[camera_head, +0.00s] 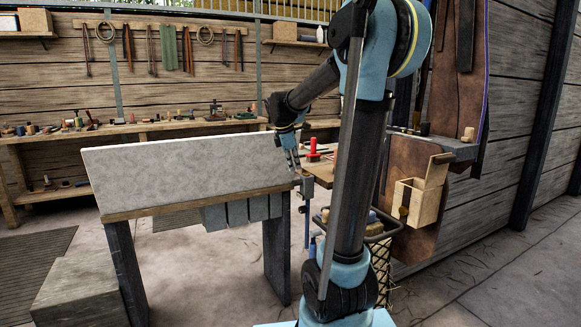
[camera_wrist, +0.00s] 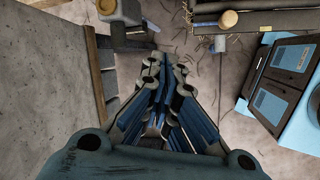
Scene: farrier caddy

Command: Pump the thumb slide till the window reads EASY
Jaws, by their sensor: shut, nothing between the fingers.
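My gripper (camera_head: 295,165) is shut and empty. It points down beside the right end of the big pale slab, near a small wooden bench top (camera_head: 322,172). In the wrist view my gripper (camera_wrist: 165,72) shows its fingers drawn together with nothing between them. A red upright piece (camera_head: 313,147) stands on the bench top just right of my gripper. A grey clamp-like post (camera_head: 307,205) hangs below the bench edge. I cannot make out the thumb slide or the window, and no EASY reading is legible in either view.
The pale slab (camera_head: 190,165) on a dark-legged stand is left of my gripper. A wooden box with raised lid (camera_head: 418,200) is at right. A wooden block (camera_head: 80,292) sits front left. A long shelf (camera_head: 150,128) with small tools lines the back wall.

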